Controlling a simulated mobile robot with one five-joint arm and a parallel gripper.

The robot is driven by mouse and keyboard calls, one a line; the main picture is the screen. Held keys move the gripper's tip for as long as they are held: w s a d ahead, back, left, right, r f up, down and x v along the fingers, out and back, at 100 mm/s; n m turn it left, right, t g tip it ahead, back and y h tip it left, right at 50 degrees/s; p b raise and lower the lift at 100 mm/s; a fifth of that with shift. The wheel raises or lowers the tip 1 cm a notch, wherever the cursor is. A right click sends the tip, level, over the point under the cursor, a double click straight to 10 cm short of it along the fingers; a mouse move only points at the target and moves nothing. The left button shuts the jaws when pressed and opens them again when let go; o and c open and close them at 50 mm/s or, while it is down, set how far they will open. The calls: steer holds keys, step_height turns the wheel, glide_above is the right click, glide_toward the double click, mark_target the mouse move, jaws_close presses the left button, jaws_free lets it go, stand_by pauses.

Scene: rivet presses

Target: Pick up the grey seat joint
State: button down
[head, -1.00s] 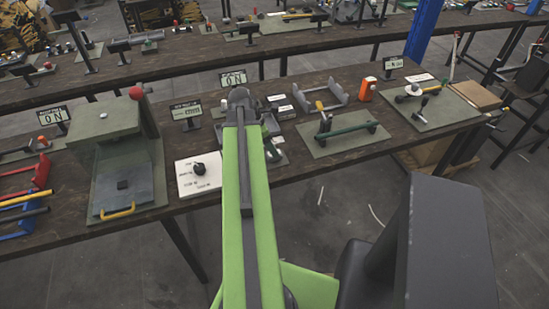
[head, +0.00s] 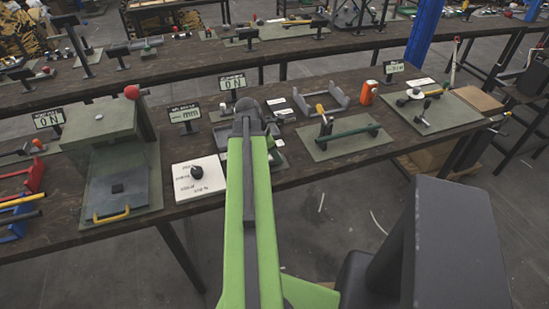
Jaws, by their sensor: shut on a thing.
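My arm's green link reaches over the bench, and my gripper (head: 250,108) is at its far dark end, just in front of an upright "ON" display. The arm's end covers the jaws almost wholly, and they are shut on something. I cannot make out the grey seat joint's own outline. What is held is hidden behind the wrist. A grey tray-like fixture (head: 221,139) shows in part behind and beside the arm.
A grey-green press (head: 100,130) with a red knob stands left. A white dial panel (head: 199,178) lies left of my arm. To the right are a grey cradle (head: 322,98), a plate with a green-handled tool (head: 348,134) and an orange bottle (head: 368,92). A second bench is behind.

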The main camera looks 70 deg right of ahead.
steer(key=shift+r, duration=0.1)
step_height(320, 180, up, 10)
steer(key=p, duration=1)
